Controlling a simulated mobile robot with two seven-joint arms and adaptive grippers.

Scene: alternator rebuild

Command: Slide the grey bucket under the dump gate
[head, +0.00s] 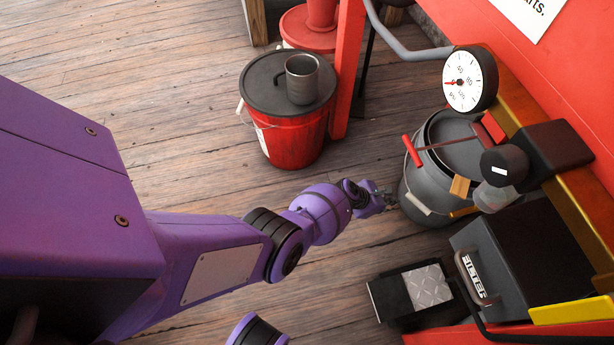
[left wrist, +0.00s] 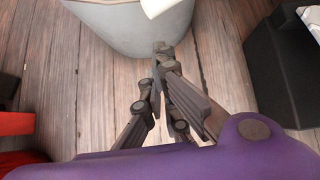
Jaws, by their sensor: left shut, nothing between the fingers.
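The grey bucket (head: 410,208) stands on the wooden floor at the right of the head view, under the red machine's parts. In the left wrist view its grey wall (left wrist: 140,28) fills the top, with a white grip across it. A grey plate with a red handle (head: 412,150) sits over the bucket's mouth; I cannot tell whether this is the dump gate. My left gripper (head: 390,195) is at the bucket's left side. In the left wrist view the gripper (left wrist: 160,62) is shut and empty, its tips at the bucket's lower wall; contact is unclear. My right gripper is out of view.
A red bucket with a dark lid (head: 290,135) and a metal cup (head: 302,79) on it stands behind my left arm. A black box with a metal plate (head: 405,295) lies in front of the grey bucket. A round gauge (head: 468,80) hangs above. Floor at left is clear.

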